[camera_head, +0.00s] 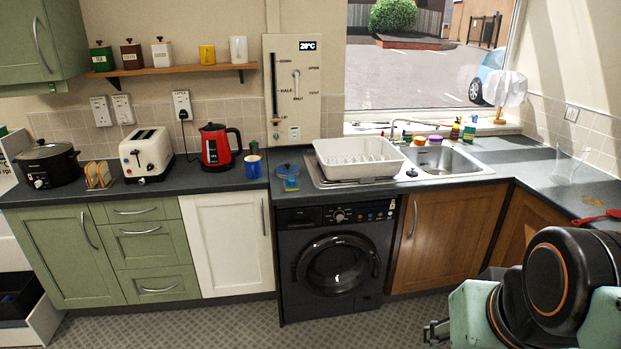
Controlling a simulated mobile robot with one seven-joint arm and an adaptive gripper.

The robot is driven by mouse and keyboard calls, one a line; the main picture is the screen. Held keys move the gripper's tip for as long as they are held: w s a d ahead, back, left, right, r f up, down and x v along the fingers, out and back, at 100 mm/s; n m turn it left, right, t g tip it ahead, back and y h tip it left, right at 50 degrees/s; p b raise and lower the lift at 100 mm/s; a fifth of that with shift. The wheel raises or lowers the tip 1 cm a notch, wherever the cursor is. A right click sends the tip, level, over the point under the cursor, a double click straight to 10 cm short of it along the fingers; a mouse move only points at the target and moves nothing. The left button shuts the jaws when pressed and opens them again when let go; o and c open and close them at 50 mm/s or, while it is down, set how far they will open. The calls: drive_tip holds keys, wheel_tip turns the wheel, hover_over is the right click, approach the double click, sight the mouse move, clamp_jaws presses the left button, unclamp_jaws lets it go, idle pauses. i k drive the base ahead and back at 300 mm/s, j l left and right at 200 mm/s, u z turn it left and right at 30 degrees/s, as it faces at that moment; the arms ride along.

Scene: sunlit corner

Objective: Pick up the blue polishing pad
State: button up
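A small flat blue item (288,170) lies on the dark worktop left of the dish rack, near the front edge above the washing machine. It may be the blue polishing pad, but it is too small to be sure. My gripper (436,331) shows only in part at the bottom, right of the washing machine and low in front of the brown cupboard. It is far from the blue item. Its fingers are too cut off to tell whether they are open or shut.
A white dish rack (358,158) stands right of the blue item, beside the sink (440,160). A blue mug (253,166) and red kettle (215,147) stand to its left. Small coloured items line the sink's back. A red utensil (598,217) lies at far right. The floor (230,325) is clear.

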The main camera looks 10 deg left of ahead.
sight(290, 184)
drive_tip(key=j+u, duration=0.1)
drive_tip(key=u, duration=0.55)
drive_tip(key=z, duration=1.4)
drive_tip(key=u, duration=1.45)
drive_tip(key=i+z, duration=0.1)
drive_tip(key=i, duration=0.45)
drive_tip(key=i+j+z, duration=0.1)
drive_tip(key=i, duration=0.45)
drive_tip(key=i+j+z, duration=0.1)
drive_tip(key=i, duration=0.45)
drive_tip(key=i+j+z, duration=0.1)
drive_tip(key=i, duration=0.45)
